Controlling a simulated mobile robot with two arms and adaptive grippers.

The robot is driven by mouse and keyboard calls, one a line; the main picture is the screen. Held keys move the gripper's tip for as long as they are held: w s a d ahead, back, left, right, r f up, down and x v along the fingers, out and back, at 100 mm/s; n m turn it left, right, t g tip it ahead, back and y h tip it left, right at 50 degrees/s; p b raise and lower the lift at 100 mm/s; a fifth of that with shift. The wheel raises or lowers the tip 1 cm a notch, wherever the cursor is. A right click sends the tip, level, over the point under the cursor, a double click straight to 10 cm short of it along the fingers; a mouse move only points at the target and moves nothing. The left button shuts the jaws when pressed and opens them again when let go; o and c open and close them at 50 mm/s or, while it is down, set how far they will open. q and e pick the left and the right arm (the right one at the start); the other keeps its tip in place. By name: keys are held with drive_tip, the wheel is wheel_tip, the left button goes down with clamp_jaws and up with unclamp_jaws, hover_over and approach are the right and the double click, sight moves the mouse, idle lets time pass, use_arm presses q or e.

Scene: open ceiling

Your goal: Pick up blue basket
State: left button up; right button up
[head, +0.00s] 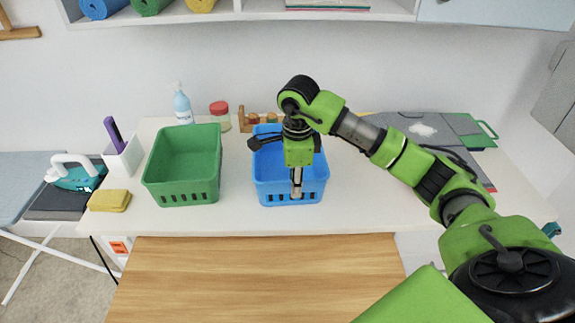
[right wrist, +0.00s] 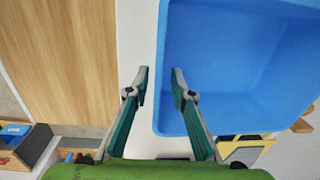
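The blue basket (head: 272,188) stands on the white table, right of the green basket. It fills much of the right wrist view (right wrist: 240,65) and looks empty inside where it shows. My right gripper (head: 296,192) points down at the basket's front wall. In the right wrist view my gripper's fingers (right wrist: 160,74) are apart, one over the bare side and one over the basket's inside, with the rim between them. I cannot tell whether they touch the wall. My arm hides part of the basket's back in the head view. My left gripper is not in view.
The green basket (head: 181,192) stands close on the left, with a yellow sponge (head: 110,201) beside it. A spray bottle (head: 182,106) and a red-lidded jar (head: 220,116) stand behind. A grey mat (head: 400,122) lies to the right. A shelf (head: 270,15) hangs above.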

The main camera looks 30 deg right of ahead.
sight(291, 205)
drive_tip(key=shift+w+a+f+p, duration=0.1)
drive_tip(key=shift+f+p, duration=0.15)
drive_tip(key=shift+f, duration=0.25)
drive_tip(key=shift+w+a+f+p, duration=0.1)
drive_tip(key=shift+f+p, duration=0.15)
drive_tip(key=shift+f, duration=0.25)
wheel_tip(291, 205, down, 4)
drive_tip(key=shift+w+a+r+p, duration=0.15)
drive_tip(key=shift+r+p, duration=0.1)
drive_tip(key=shift+p, duration=0.55)
drive_tip(key=shift+f, duration=0.4)
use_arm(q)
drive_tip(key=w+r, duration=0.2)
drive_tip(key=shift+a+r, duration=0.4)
use_arm(e)
clamp_jaws()
